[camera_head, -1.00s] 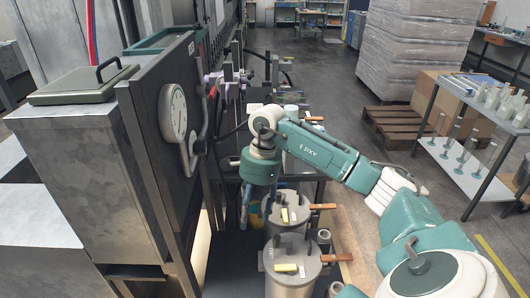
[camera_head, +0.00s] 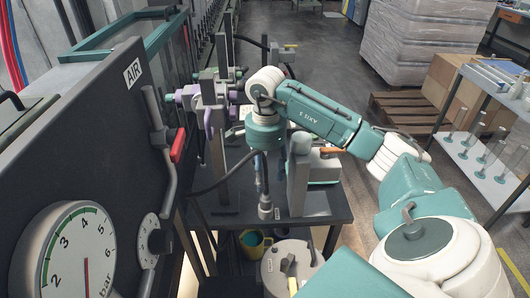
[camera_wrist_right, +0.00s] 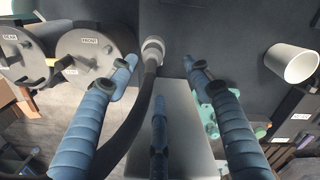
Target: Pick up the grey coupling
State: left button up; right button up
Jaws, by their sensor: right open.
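The grey coupling (camera_head: 265,210) stands at the end of a black hose on the dark bench in the head view. In the right wrist view the coupling (camera_wrist_right: 153,48) shows near the top middle, with the hose running down from it. My right gripper (camera_head: 262,182) points down just above the coupling in the head view. In the wrist view its two blue fingers are spread (camera_wrist_right: 160,63), with the coupling's end between and slightly beyond their tips. The gripper is empty. My left gripper is not in view.
A lidded metal pot (camera_head: 290,262) stands in front of the dark bench (camera_head: 325,205). A grey post (camera_head: 299,172) rises close right of my gripper. A panel with a gauge (camera_head: 75,258) borders the left. A white cup (camera_wrist_right: 293,62) shows in the wrist view.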

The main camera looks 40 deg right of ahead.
aim_at(266, 193)
jog(key=f, duration=0.3)
jog(key=shift+s+a+f+p, duration=0.2)
jog(key=shift+s+f+p, duration=0.1)
jog(key=shift+p, duration=0.05)
jog(key=shift+f, duration=0.3)
jog(key=f, duration=0.1)
jog(key=f+p, duration=0.1)
jog(key=f, duration=0.1)
jog(key=f+p, duration=0.1)
jog(key=f, duration=0.1)
jog(key=shift+s+a, duration=0.25)
jog(key=shift+a, duration=0.05)
jog(key=shift+f, duration=0.15)
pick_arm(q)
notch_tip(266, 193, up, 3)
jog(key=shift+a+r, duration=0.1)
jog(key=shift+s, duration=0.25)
pick_arm(e)
jog(key=shift+w, duration=0.1)
grip_shut()
